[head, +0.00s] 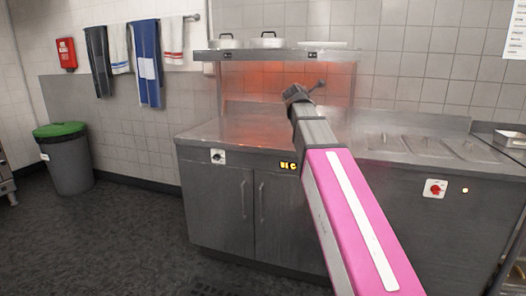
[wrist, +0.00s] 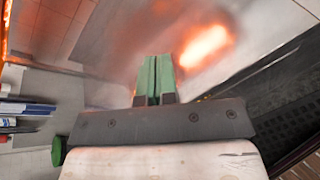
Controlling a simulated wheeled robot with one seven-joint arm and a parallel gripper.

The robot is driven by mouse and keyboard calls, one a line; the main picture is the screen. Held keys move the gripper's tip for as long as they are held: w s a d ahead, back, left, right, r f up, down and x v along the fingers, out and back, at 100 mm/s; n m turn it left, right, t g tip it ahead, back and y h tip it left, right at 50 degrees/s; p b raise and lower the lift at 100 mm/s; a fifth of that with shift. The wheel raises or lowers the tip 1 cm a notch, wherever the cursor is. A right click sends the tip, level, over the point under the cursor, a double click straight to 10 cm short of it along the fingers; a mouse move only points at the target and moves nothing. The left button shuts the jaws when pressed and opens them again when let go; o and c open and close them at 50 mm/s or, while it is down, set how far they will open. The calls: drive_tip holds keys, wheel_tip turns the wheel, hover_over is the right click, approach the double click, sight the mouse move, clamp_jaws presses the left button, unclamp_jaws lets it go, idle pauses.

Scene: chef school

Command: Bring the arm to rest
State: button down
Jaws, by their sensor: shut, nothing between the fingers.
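My arm, with a pink and white link, reaches forward in the head view towards the steel counter (head: 225,130). My gripper (wrist: 157,62) shows in the wrist view, its two green fingers together with nothing between them. It points at the shiny counter surface, which shows an orange glow. In the head view the end of my arm is over the counter, in front of the heated back panel, and the fingers cannot be made out there.
A shelf (head: 275,54) with pans on it runs above the counter. Lidded wells (head: 415,146) are set into the counter's right part. Towels (head: 146,62) hang at the left wall above a green-lidded bin (head: 70,165). The dark floor (head: 120,235) at left is clear.

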drive_tip(key=s+d+f+m+g+y, duration=0.1)
drive_tip(key=s+f+m+g, duration=0.2)
drive_tip(key=f, duration=0.8)
drive_tip(key=s+f+m+g+y, duration=0.1)
drive_tip(key=s+f+m, duration=0.3)
drive_tip(key=f, duration=0.7)
drive_tip(key=s+d+f+m+g+y, duration=0.15)
drive_tip(key=f+m, duration=0.35)
drive_tip(key=f, duration=0.5)
drive_tip(key=s+f+m+g+y, duration=0.1)
drive_tip(key=s+f+m+g, duration=0.2)
drive_tip(key=s+f+m, duration=0.3)
drive_tip(key=s+a+f+m+g+y, duration=0.1)
drive_tip(key=s+f+m+g, duration=0.3)
drive_tip(key=s+f, duration=0.9)
wheel_tip(320, 180, down, 4)
drive_tip(key=shift+s+a+r+m+y, duration=0.2)
drive_tip(key=shift+m+y, duration=0.15)
drive_tip(key=shift+m, duration=0.85)
